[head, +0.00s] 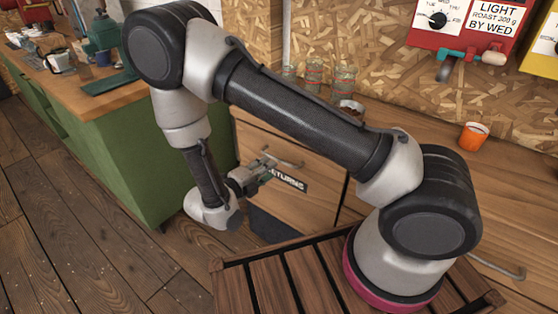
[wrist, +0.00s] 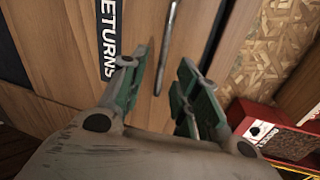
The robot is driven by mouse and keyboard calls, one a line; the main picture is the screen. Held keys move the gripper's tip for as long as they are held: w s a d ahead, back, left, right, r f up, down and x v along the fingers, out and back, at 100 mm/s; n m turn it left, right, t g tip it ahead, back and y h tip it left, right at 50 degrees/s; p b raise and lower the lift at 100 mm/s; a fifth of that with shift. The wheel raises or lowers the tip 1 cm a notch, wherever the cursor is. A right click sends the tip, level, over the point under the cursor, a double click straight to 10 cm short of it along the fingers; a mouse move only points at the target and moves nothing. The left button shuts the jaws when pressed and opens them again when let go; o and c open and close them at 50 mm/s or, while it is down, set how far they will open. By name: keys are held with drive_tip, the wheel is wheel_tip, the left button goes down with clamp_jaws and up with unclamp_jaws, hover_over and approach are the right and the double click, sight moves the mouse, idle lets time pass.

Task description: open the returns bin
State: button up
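The returns bin is a wooden front (head: 310,213) in the counter, with a black "RETURNS" label that also shows in the wrist view (wrist: 107,40). It looks shut. Its metal bar handle (head: 285,162) sits just above the label. My gripper (head: 268,168) is in front of the bin, close to the handle and label. In the wrist view my gripper (wrist: 160,72) is open, its green-padded fingers apart. The handle (wrist: 168,45) appears between the two fingers, with gaps on both sides. I cannot tell how deep between them it lies.
A green cabinet (head: 115,150) with a wooden top stands to the left. Glass jars (head: 343,80) and an orange cup (head: 473,136) are on the counter above the bin. A red machine (head: 465,30) hangs at the upper right. The plank floor (head: 70,235) at lower left is clear.

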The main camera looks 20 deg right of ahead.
sight(279, 160)
drive_tip(key=shift+n, duration=0.7)
drive_tip(key=x, duration=0.7)
drive_tip(key=shift+w+d+r, duration=0.1)
drive_tip(key=shift+w+d, duration=0.2)
drive_tip(key=shift+d, duration=0.05)
clamp_jaws()
